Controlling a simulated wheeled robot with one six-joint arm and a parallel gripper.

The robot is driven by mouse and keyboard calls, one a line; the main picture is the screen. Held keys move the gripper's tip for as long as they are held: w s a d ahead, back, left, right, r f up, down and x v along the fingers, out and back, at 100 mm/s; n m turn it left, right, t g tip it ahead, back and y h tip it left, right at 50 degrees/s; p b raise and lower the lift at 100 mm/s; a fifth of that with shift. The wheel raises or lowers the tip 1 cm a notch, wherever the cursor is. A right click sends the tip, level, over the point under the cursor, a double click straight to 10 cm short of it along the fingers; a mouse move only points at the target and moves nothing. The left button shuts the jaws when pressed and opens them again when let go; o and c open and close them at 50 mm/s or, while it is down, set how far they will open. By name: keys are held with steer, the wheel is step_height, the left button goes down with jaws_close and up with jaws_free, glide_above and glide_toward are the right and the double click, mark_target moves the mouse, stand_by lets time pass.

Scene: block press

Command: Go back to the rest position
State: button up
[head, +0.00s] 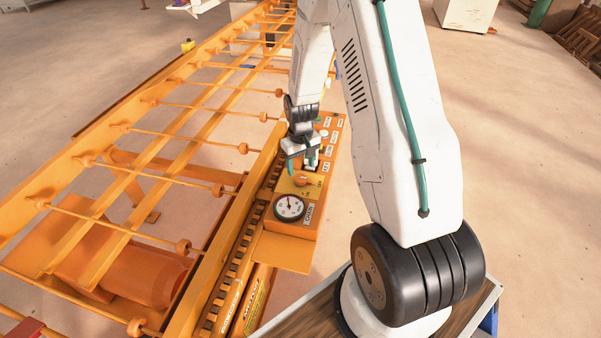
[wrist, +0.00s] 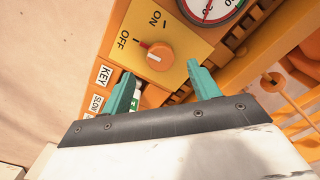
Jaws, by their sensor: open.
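My gripper (head: 303,163) hangs over the orange control panel (head: 278,229) in the head view. In the wrist view its two teal fingers (wrist: 163,88) are apart, with the gripper open. The orange rotary knob (wrist: 160,56) on its yellow ON/OFF plate (wrist: 187,38) lies just beyond the fingertips, and its pointer mark is toward the OFF side. The knob also shows in the head view (head: 301,180). A small green and white part (wrist: 136,101) shows behind the left finger, partly hidden. I cannot tell whether the gripper touches it.
A round gauge (head: 290,208) sits on the panel in front of the knob. The orange roller frame (head: 150,130) runs along the left side. Labelled controls continue behind my gripper. Open floor (head: 530,190) lies to the right.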

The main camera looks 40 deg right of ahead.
steer(key=shift+r, duration=1.25)
steer(key=s+a+r, duration=0.5)
steer(key=s+r, duration=0.4)
steer(key=r, duration=0.1)
steer(key=s+a+r+t, duration=0.1)
steer(key=s+a+r, duration=0.5)
steer(key=s+r, duration=0.3)
steer(key=s+a+r+n, duration=0.1)
steer(key=s+a+r, duration=0.4)
steer(key=s+r, duration=0.4)
step_height(320, 180, up, 4)
steer(key=shift+s+a+f, duration=0.1)
steer(key=shift+s+a, duration=0.1)
steer(key=shift+a, duration=0.2)
